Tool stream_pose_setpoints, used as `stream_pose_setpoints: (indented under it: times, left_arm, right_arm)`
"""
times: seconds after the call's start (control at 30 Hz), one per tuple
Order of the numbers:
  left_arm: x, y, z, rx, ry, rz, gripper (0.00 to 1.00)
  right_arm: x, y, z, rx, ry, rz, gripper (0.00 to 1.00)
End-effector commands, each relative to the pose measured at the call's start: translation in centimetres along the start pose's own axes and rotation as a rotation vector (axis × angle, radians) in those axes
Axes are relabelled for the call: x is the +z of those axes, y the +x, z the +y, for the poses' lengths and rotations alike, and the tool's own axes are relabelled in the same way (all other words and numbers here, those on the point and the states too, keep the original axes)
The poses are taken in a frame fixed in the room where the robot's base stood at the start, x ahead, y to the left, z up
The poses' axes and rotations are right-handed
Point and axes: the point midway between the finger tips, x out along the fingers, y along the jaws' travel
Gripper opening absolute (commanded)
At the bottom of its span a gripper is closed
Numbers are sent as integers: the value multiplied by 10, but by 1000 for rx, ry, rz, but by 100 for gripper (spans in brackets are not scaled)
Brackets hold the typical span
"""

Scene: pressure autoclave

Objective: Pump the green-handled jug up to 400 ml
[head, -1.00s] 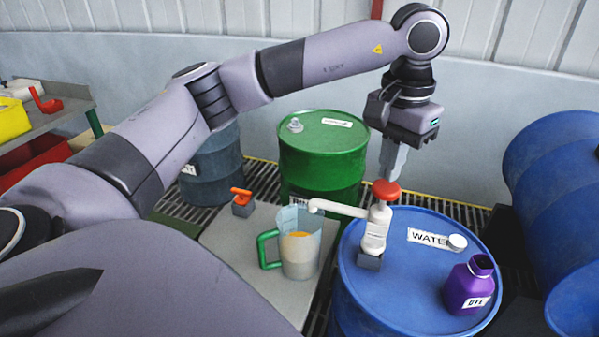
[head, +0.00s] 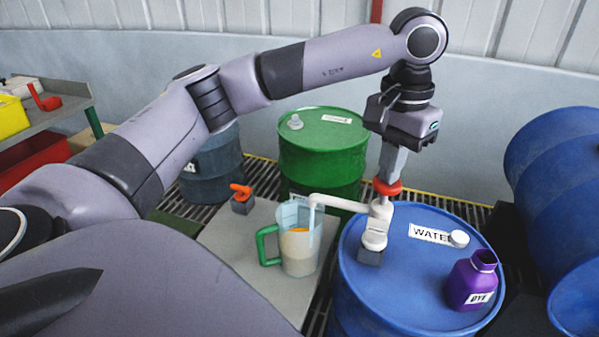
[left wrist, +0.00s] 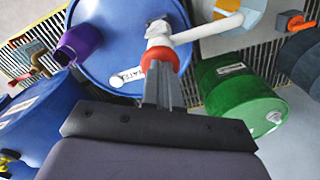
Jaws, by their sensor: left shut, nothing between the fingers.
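The green-handled jug (head: 298,250) stands upright on a grey platform, clear-walled with a pale content and an orange-yellow patch inside. I cannot read its scale. The white pump (head: 378,225) with a red head (head: 387,188) stands on the blue WATER drum (head: 415,280). Its spout (head: 335,203) reaches over the jug, and a pale stream seems to fall into it. My left gripper (head: 389,177) is shut and empty, pointing down with its fingertips on the red head. The left wrist view shows the fingers (left wrist: 160,80) against the red head (left wrist: 160,57). My right gripper is not visible.
A purple DYE bottle (head: 471,281) stands on the drum's right side. A green drum (head: 322,150) is behind the jug. A small orange-handled item (head: 241,197) sits on the platform (head: 240,245). More blue drums (head: 560,170) are at the right.

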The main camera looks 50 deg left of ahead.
Motion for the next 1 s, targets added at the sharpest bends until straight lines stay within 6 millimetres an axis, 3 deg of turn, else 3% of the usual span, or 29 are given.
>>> stream_pose_setpoints:
  times: [0.67, 1.0]
  left_arm:
    - [0, 31, 0, -2, -1, -4, 0]
    - [0, 23, 0, -2, 0, -4, 0]
  right_arm:
    - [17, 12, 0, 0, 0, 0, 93]
    - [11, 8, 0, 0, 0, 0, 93]
